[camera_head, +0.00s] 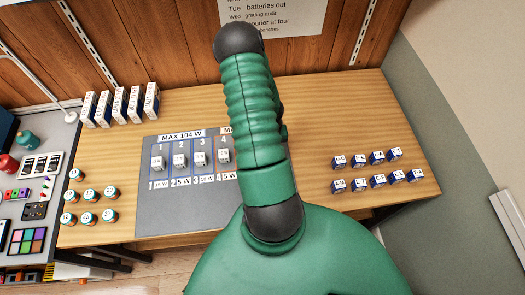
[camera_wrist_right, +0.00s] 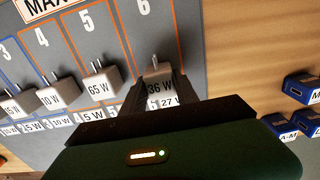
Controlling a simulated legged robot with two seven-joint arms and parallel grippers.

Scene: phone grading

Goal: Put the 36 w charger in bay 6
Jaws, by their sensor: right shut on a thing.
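In the right wrist view my right gripper (camera_wrist_right: 160,97) is shut on the white 36 W charger (camera_wrist_right: 158,74). The charger is at the near end of bay 6 (camera_wrist_right: 146,35), between that bay's orange lines. A label reading about 27 W shows just below it, partly hidden by the gripper. I cannot tell whether the charger touches the mat. In the head view my green arm hides the gripper, the charger and the right part of the grey mat (camera_head: 160,222). My left gripper is in neither view.
White chargers stand in other bays, including a 65 W one (camera_wrist_right: 100,82) in bay 5. Small blue-and-white boxes (camera_head: 377,158) stand on the table to the right. Orange-and-teal cylinders (camera_head: 92,194) and tall white boxes (camera_head: 120,104) are at the left. Bare wood lies right of the mat.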

